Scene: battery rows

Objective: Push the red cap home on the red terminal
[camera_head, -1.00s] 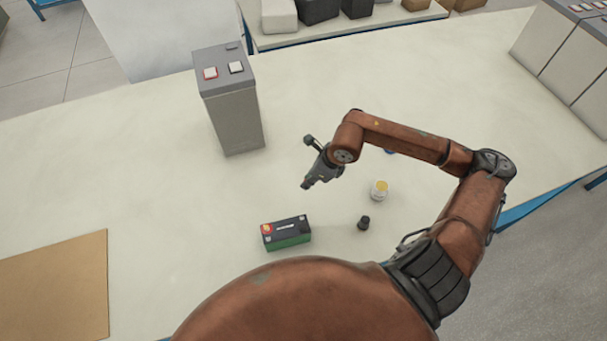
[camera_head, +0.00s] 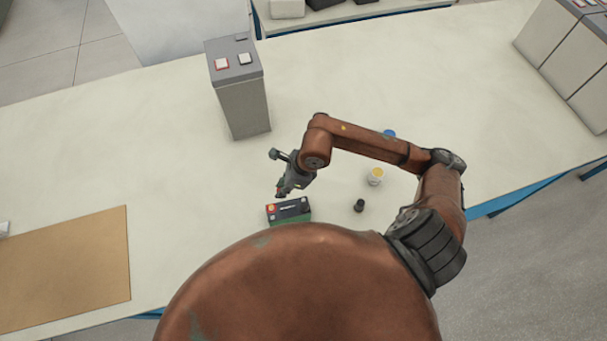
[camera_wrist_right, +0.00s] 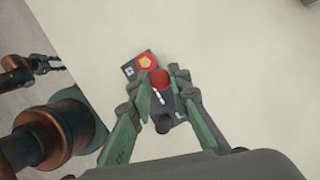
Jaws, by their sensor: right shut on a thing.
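The green and black battery (camera_head: 292,216) sits on the table, with its red terminal (camera_head: 271,207) at the left end and a black knob (camera_head: 304,203) at the right end. My right gripper (camera_head: 280,191) is over the battery's left end. In the right wrist view its fingers (camera_wrist_right: 160,92) are shut on the red cap (camera_wrist_right: 160,77). The cap looks apart from the red terminal (camera_wrist_right: 145,61), beside it in that view; its height above the battery is unclear. My left gripper (camera_wrist_right: 45,65) seems to show small and dark at the left edge there.
A tall grey battery (camera_head: 242,105) stands behind. A loose black cap (camera_head: 359,205), a yellow-topped white jar (camera_head: 375,176) and a blue item (camera_head: 389,134) lie to the right. A brown board (camera_head: 65,268) is at left.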

